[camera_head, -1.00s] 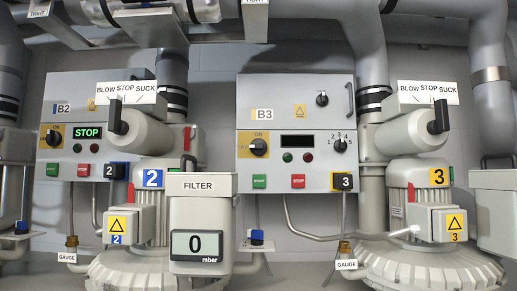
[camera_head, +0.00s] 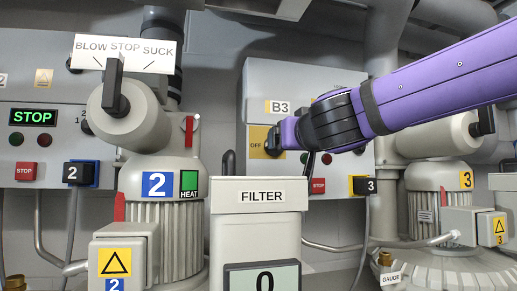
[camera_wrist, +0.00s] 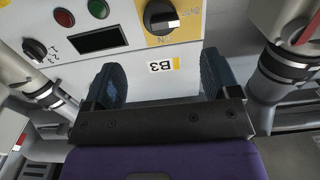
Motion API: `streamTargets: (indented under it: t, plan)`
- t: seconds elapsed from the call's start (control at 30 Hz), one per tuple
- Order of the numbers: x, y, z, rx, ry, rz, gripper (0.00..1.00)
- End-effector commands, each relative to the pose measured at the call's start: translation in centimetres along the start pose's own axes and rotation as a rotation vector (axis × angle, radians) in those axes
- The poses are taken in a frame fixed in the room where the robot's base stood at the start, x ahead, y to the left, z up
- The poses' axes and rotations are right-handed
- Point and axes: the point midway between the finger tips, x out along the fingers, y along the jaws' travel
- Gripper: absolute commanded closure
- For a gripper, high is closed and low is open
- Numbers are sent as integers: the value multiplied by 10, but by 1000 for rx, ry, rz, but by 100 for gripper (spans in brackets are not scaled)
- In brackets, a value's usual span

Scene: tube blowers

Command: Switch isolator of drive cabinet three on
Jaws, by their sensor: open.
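Cabinet B3 (camera_head: 257,88) is the grey drive cabinet in the middle of the head view. Its isolator is a black rotary knob (camera_wrist: 160,17) on a yellow plate at the top of the wrist view, which sees the cabinet upside down. The knob's pale mark points toward the OFF side. The cabinet's display (camera_wrist: 96,39) is dark. My gripper (camera_wrist: 160,62) is open and empty, its dark fingers apart on either side of the B3 label. The knob lies beyond the fingertips, between their lines, and appears untouched. In the head view my purple arm hides much of the cabinet front.
The filter box (camera_head: 262,196) stands low in front of the cabinet. Blower 2 (camera_head: 165,215) is at left, blower 3 (camera_head: 437,205) at right. Pipes (camera_wrist: 285,70) flank the cabinet in the wrist view. A selector knob (camera_wrist: 35,49) sits beyond the display.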

Motion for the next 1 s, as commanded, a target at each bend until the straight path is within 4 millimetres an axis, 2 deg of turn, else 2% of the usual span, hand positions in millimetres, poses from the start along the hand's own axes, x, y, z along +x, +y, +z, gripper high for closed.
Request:
streamTargets:
  t: [0.17,0.6,0.8,1.0]
  plan:
    - [15,-1,0,-1,-1,5,18]
    - [88,0,0,0,-1,4,18]
    - [104,0,0,0,-1,4,18]
    - [108,0,0,0,0,4,18]
